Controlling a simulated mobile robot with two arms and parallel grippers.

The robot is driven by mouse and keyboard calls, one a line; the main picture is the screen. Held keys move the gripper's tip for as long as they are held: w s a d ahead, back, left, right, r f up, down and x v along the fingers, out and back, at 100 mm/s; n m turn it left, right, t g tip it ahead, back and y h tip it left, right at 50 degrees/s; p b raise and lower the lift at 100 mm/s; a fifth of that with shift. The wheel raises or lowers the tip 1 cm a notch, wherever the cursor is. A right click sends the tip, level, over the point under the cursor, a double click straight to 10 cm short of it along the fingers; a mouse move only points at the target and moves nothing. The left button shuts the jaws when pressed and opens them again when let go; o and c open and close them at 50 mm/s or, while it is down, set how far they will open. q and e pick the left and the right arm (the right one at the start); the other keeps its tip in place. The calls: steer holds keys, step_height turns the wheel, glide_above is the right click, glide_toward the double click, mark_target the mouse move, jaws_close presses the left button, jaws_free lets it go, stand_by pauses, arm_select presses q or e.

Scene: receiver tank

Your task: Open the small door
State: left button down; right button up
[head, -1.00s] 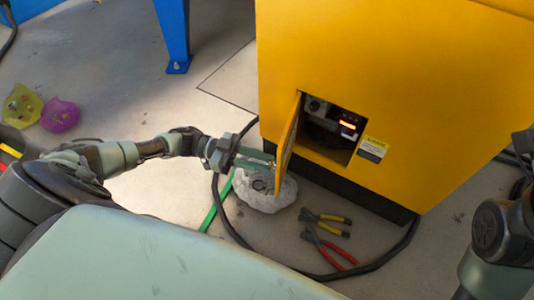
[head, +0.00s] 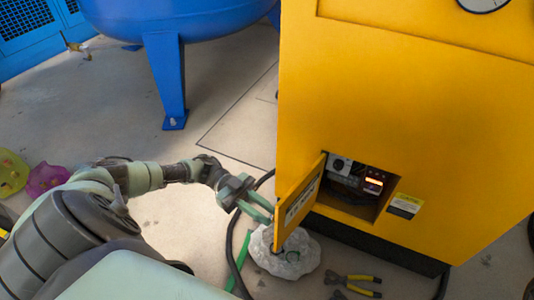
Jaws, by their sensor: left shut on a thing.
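The small door (head: 299,203) is a yellow panel low on the front of the yellow cabinet (head: 400,100). It stands swung out from the left side of its opening, with a pale label on the face toward me. Behind it the recess (head: 352,188) shows dark controls and a lit orange display. My left gripper (head: 262,209), with green fingers, is at the left of the door and shut on it near its outer edge. The fingertips are partly hidden by the door, so the exact hold is not visible. My right gripper is not in view.
A pale rock-like lump (head: 285,255) lies on the floor below the door, with a dark hose (head: 231,255) beside it. Yellow-handled pliers (head: 355,280) lie to its right. A blue tank (head: 170,15) on legs stands behind. Floor left of the cabinet is mostly clear.

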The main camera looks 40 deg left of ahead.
arm_select(q)
steer(key=c, duration=1.3)
jaws_free()
steer(key=shift+o, duration=0.2)
steer(key=a, duration=0.8)
steer(key=shift+d, duration=0.1)
